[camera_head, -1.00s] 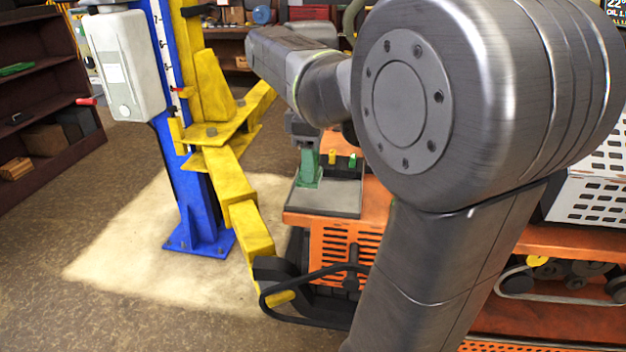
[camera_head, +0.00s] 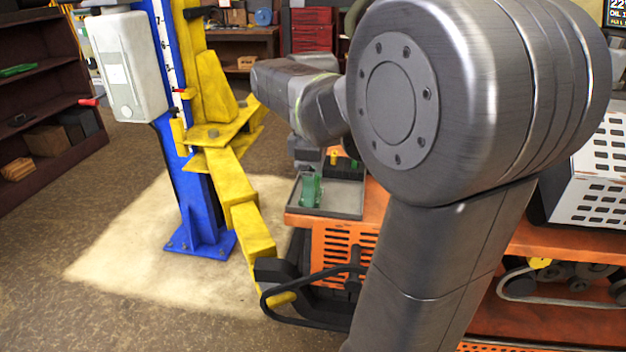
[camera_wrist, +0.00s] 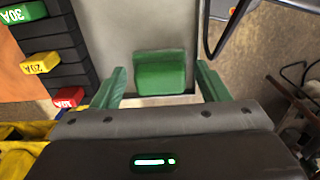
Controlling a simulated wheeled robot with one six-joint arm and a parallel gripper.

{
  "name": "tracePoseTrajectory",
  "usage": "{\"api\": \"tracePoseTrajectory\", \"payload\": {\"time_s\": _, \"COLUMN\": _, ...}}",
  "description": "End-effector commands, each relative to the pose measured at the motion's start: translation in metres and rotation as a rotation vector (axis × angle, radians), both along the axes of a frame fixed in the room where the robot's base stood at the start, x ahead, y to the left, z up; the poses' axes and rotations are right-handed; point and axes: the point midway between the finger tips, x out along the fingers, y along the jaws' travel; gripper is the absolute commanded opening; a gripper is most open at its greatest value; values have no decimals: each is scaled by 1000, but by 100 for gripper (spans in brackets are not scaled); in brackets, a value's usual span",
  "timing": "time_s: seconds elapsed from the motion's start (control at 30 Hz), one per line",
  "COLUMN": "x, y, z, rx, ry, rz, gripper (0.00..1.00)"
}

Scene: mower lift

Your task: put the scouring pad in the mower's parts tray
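The green scouring pad (camera_wrist: 160,74) shows in the wrist view between my gripper's two green fingers. A gap shows on each side of it. It is over the grey floor of the parts tray (camera_wrist: 145,25), near one rim; I cannot tell whether it rests on it. My gripper (camera_wrist: 160,80) is open around the pad. In the head view my gripper (camera_head: 311,190) is low over the parts tray (camera_head: 344,203), and its green fingers and the pad cannot be told apart there.
A fuse row with green, yellow (camera_wrist: 40,62) and red (camera_wrist: 68,96) pieces stands beside the tray. The orange mower deck (camera_head: 340,245) lies below. A yellow lift arm (camera_head: 240,215) and blue post (camera_head: 200,215) stand left. A white perforated box (camera_head: 597,190) is at right.

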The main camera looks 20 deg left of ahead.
Motion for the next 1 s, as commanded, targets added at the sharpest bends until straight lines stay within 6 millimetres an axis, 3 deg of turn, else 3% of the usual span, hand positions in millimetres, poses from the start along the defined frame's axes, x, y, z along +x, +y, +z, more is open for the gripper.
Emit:
{"api": "tracePoseTrajectory", "payload": {"time_s": 0.27, "x": 1, "y": 0, "z": 9, "rx": 2, "ry": -1, "rz": 0, "gripper": 68}}
{"api": "tracePoseTrajectory", "payload": {"time_s": 0.7, "x": 1, "y": 1, "z": 96, "rx": 3, "ry": -2, "rz": 0, "gripper": 68}}
{"api": "tracePoseTrajectory", "payload": {"time_s": 1.0, "x": 0, "y": 0, "z": 123, "rx": 0, "ry": 0, "rz": 0, "gripper": 68}}
